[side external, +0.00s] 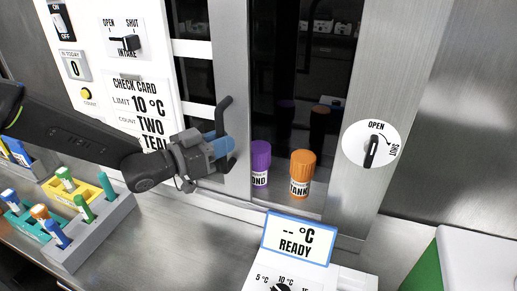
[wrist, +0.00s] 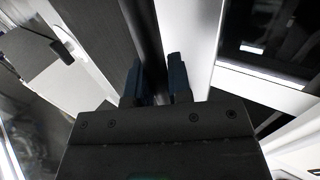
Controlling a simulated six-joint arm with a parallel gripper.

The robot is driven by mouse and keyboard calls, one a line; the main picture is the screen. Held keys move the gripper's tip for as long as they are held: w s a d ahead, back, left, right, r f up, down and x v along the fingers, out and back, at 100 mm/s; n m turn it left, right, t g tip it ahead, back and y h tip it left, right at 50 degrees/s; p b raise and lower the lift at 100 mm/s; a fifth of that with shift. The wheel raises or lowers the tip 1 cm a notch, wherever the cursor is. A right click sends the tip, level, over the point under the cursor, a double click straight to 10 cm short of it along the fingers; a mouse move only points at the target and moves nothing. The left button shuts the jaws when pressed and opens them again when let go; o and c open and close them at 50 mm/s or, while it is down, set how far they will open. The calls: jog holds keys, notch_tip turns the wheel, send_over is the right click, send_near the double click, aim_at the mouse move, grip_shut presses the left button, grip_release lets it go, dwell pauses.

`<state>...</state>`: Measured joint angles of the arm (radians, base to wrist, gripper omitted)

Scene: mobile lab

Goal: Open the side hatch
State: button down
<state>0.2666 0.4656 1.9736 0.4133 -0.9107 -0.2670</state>
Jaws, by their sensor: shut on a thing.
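The side hatch shows as a grey upright frame (side external: 232,60) beside a dark pane or opening (side external: 290,60); I cannot tell how far it stands open. A dark bar handle (side external: 225,106) is on the grey frame. My gripper (side external: 222,148) has its blue-tipped fingers closed around the handle's lower part. In the wrist view the two fingers (wrist: 157,82) stand on either side of the dark handle bar (wrist: 146,30). A round dial (side external: 371,147) marked OPEN and SHUT is on the right panel, its black pointer upright toward OPEN.
A purple-capped vial (side external: 260,162) and an orange-capped vial (side external: 301,174) stand on the ledge just right of my gripper. A display reading READY (side external: 297,241) is below them. A rack of coloured tubes (side external: 92,232) stands at lower left. The metal counter (side external: 185,245) is bare between.

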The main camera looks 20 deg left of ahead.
jog(key=a, duration=0.6)
jog(key=shift+a, duration=0.1)
jog(key=c, duration=1.1)
grip_release()
jog(key=v, duration=1.3)
jog(key=shift+s+a, duration=0.2)
jog(key=shift+s, duration=0.15)
